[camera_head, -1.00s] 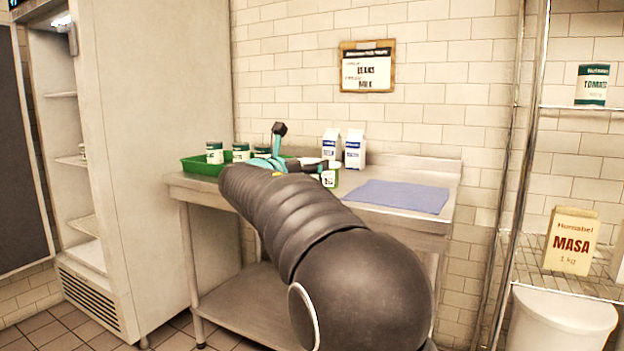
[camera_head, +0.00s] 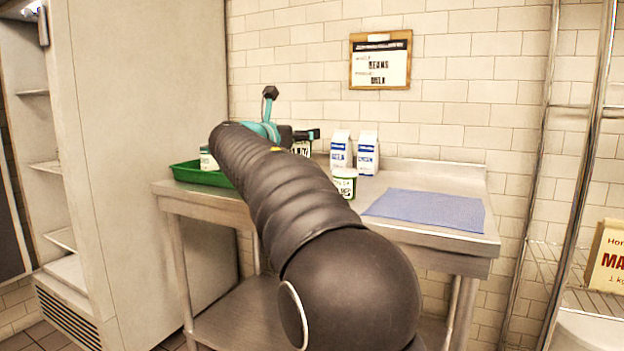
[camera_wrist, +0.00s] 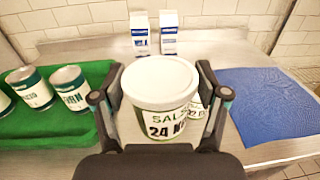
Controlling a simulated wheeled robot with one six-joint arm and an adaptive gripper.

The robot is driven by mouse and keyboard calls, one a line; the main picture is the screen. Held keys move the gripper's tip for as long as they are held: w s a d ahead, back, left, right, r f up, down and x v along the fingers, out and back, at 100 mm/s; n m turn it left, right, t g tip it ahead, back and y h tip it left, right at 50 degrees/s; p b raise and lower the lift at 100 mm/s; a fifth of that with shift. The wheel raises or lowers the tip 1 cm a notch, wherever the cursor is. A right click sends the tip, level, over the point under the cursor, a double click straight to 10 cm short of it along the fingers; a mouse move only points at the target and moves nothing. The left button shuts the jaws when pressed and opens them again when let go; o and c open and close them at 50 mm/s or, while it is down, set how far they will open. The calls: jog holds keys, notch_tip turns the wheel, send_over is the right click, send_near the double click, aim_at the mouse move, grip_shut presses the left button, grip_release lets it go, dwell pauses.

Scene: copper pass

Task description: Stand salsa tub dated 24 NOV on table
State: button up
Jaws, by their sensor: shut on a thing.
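The salsa tub (camera_wrist: 160,84) is white-lidded, with a green and white label reading SALSA and "24 N…" in the wrist view. My gripper (camera_wrist: 161,100) is shut on it, one finger on each side, and the tub looks upright. In the head view my gripper (camera_head: 306,135) is above the back of the steel table (camera_head: 410,228); only a bit of the held tub's label (camera_head: 301,148) shows past my arm. A second similar tub (camera_head: 344,183) stands on the table, and in the wrist view it (camera_wrist: 194,118) is partly hidden behind the held one.
A blue mat (camera_head: 428,208) lies on the table's right. Two white-and-blue cartons (camera_head: 340,150) stand at the back. A green tray (camera_head: 205,177) with several cans (camera_wrist: 70,88) is at left. A notice (camera_head: 380,60) hangs on the wall. Bare steel shows around the mat.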

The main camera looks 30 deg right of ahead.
jog(key=shift+w+d+f+b, duration=0.45)
jog(key=shift+w+d+f, duration=0.55)
jog(key=shift+w+f, duration=0.75)
jog(key=shift+w+d+f+b, duration=0.4)
jog(key=shift+w+d+f, duration=0.55)
jog(key=shift+w+f, duration=0.75)
jog(key=shift+w+d+f+b, duration=0.45)
jog(key=shift+w+d+f, duration=0.55)
jog(key=shift+w+f, duration=0.75)
jog(key=shift+s+f, duration=0.2)
jog(key=shift+f, duration=0.1)
jog(key=o, duration=1.3)
jog(key=shift+o, duration=0.2)
jog(key=shift+r, duration=0.1)
jog(key=v, duration=1.2)
